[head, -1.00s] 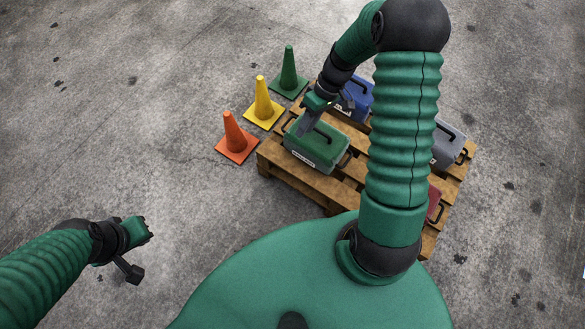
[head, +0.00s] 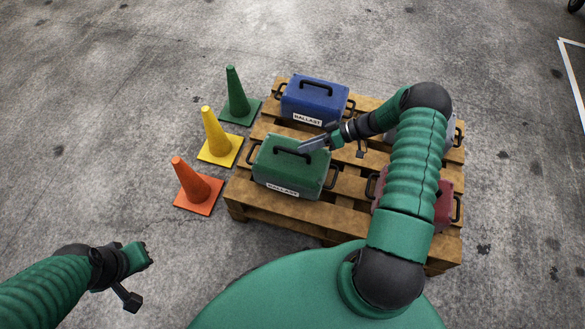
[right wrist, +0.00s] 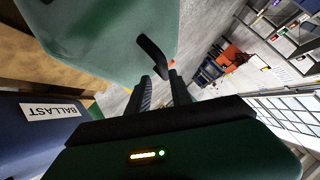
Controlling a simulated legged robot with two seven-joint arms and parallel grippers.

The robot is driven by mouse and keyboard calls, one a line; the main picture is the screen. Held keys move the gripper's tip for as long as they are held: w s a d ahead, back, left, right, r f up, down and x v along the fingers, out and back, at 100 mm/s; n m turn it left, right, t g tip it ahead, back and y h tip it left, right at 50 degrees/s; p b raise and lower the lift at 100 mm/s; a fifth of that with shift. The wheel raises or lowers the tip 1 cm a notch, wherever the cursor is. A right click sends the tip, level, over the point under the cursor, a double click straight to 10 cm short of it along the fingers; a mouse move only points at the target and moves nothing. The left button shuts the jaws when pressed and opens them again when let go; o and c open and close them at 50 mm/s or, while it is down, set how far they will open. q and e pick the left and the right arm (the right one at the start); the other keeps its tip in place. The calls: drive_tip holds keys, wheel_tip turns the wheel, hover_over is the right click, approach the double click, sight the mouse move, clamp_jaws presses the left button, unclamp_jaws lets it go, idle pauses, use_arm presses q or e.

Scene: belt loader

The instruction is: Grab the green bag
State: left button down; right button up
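The green bag (head: 290,172) is a boxy case with a "BALLAST" label and a black top handle (head: 292,153). It sits upright on the wooden pallet (head: 335,212) at its near left. My right gripper (head: 307,146) is at the right end of that handle, just above the bag. In the right wrist view, the fingers (right wrist: 162,90) are apart with floor showing between them. The bag's green side (right wrist: 110,40) and black handle (right wrist: 153,55) lie just beyond the fingertips. My left gripper (head: 143,256) is at the lower left, away from the pallet; its opening is unclear.
A blue bag (head: 314,98) stands behind the green one; its side (right wrist: 35,122) shows in the wrist view. A red bag (head: 446,205) and a grey bag (head: 452,134) are partly hidden by my right arm. Orange (head: 192,187), yellow (head: 217,138) and green (head: 236,97) cones stand left.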

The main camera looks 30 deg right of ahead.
drive_tip(key=b+x, duration=0.2)
drive_tip(key=x, duration=0.4)
drive_tip(key=shift+s+a+r, duration=0.15)
drive_tip(key=shift+s, duration=0.05)
drive_tip(key=shift+r, duration=0.1)
clamp_jaws()
idle(0.9)
drive_tip(key=shift+w+r, duration=0.1)
drive_tip(key=shift+r, duration=0.05)
